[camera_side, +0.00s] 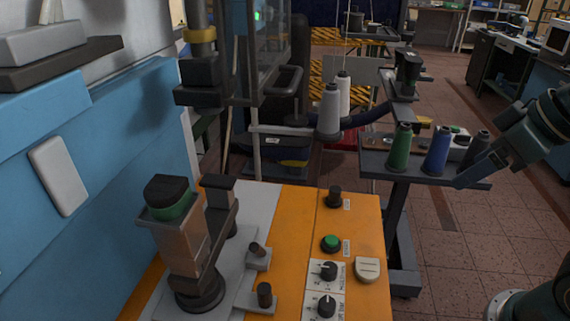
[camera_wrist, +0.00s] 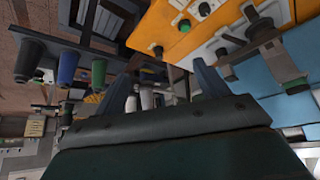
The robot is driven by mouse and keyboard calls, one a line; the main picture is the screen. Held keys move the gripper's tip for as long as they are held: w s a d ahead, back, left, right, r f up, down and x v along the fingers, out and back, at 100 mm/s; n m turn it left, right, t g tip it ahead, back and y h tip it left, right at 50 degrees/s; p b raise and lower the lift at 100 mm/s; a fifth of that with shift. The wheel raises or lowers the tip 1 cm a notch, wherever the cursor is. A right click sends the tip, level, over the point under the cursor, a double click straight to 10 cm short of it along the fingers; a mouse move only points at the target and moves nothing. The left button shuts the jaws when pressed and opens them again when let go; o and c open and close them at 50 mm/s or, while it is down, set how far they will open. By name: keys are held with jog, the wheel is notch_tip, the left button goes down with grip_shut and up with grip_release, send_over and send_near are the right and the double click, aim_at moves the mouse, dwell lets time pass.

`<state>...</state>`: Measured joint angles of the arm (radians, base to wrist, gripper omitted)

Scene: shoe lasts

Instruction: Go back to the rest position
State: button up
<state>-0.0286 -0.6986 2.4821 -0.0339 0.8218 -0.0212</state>
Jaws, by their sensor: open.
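My gripper (camera_side: 476,172) is at the right of the side view, beside the small grey shelf with thread spools. Its blue-grey fingers point down and left. In the wrist view the two fingers (camera_wrist: 165,88) stand well apart with nothing held between them. A brown shoe last (camera_side: 180,240) with a green band and black top sits in the machine's black holder at the left, far from my gripper. It also appears at the upper right of the wrist view (camera_wrist: 282,62).
Green (camera_side: 400,147), blue (camera_side: 437,150) and dark spools stand on the grey shelf (camera_side: 385,170), close to my fingers. The orange machine panel (camera_side: 290,240) has a green button (camera_side: 331,243) and black knobs. A grey spool (camera_side: 329,112) stands farther back. Open tiled floor lies behind the shelf.

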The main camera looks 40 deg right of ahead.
jog(key=shift+s+d+f+m+g, duration=0.15)
jog(key=shift+s+d+m, duration=0.15)
jog(key=shift+s, duration=0.25)
jog(key=shift+s+d+f+m+g, duration=0.2)
jog(key=shift+s+d, duration=0.1)
jog(key=shift+s, duration=0.25)
